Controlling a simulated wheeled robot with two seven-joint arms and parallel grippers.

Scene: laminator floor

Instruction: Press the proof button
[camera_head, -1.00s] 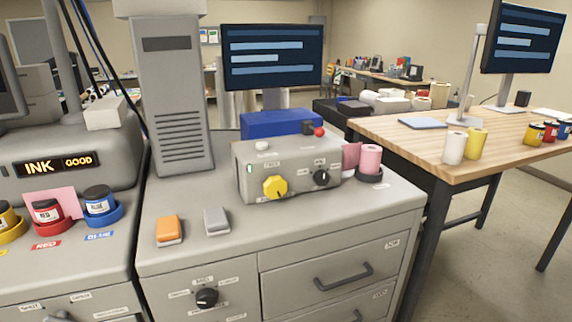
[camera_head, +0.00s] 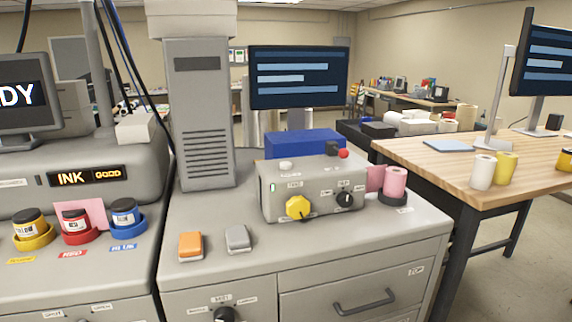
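I cannot read a label that marks the proof button. An orange rocker-like button (camera_head: 191,245) and a grey one (camera_head: 237,238) sit side by side on the front of the grey cabinet top (camera_head: 330,245). Neither of my grippers is in view.
A tall grey column (camera_head: 205,120) and a monitor (camera_head: 299,77) stand behind. At left, ink pots (camera_head: 75,223) stand before a machine reading "INK GOOD" (camera_head: 88,177). A wooden table (camera_head: 450,165) is at right. The cabinet's front top is mostly clear.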

